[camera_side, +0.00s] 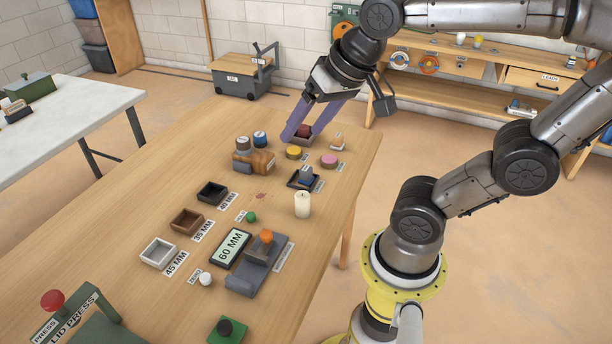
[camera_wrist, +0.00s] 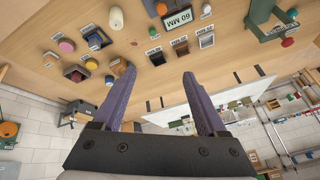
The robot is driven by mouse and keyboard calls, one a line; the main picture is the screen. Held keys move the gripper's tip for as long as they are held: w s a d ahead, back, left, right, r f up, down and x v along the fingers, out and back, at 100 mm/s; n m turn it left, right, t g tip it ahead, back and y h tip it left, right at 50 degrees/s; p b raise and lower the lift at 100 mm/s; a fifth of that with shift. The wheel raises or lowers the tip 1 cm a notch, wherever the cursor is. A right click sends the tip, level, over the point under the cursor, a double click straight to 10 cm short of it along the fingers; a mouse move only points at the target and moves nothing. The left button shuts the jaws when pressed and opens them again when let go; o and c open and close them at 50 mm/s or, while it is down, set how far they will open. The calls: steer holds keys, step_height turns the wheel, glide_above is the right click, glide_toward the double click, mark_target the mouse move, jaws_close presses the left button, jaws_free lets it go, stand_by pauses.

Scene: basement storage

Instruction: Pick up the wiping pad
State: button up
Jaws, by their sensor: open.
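My gripper (camera_side: 303,133) is open and empty, its two purple fingers spread at the far end of the wooden table. In the side view they overlap a small tray (camera_side: 303,141) with a dark red piece (camera_side: 304,130). In the wrist view this red piece (camera_wrist: 77,74) lies left of the fingers (camera_wrist: 159,72), and bare wood shows between them. No readable label marks a wiping pad. Candidates are this red piece, a yellow disc (camera_side: 293,152), a pink disc (camera_side: 329,161) and a blue block (camera_side: 306,175) in a black tray. I cannot tell which is the pad.
A candle (camera_side: 302,205), a 60 MM display (camera_side: 233,247) and small bins (camera_side: 186,221) stand nearer. Bare wood lies on the table's left.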

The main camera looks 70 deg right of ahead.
steer(key=w+d+f+m+g, duration=0.1)
steer(key=w+d+m+g, duration=0.1)
steer(key=w+d+m, duration=0.5)
steer(key=m+g, duration=0.4)
steer(key=m, duration=0.2)
glide_above(306, 168)
step_height(306, 168, down, 16)
step_height(306, 168, down, 13)
steer(key=shift+f, duration=0.1)
jaws_close()
